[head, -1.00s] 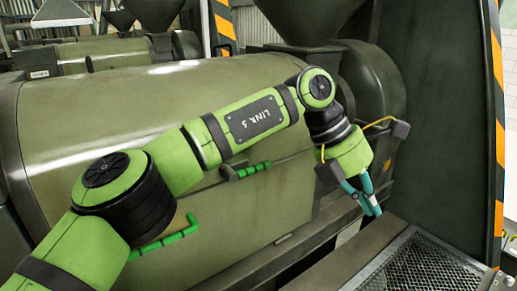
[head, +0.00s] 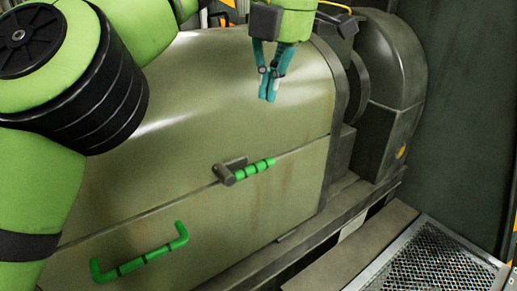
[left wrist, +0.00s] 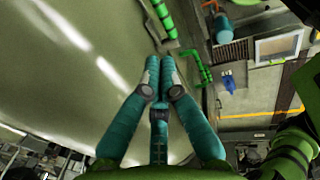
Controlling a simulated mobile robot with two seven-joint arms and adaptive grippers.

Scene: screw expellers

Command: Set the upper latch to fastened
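The upper latch (head: 255,169) is a green segmented handle on a grey pivot, at the seam of the olive machine housing. In the head view its handle points right and slightly up along the seam. A green segmented handle near the top of the left wrist view (left wrist: 160,14) looks like the same latch. My left gripper (head: 267,98) hangs with teal fingers pointing down in front of the housing, above the latch and apart from it. In the left wrist view its fingertips (left wrist: 152,92) meet with nothing between them. My right gripper is not in view.
A green U-shaped handle (head: 140,258) is on the housing (head: 190,110) below and left of the latch. A metal mesh grate (head: 440,262) lies at the lower right beside a dark wall (head: 470,120). The space before the latch looks clear.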

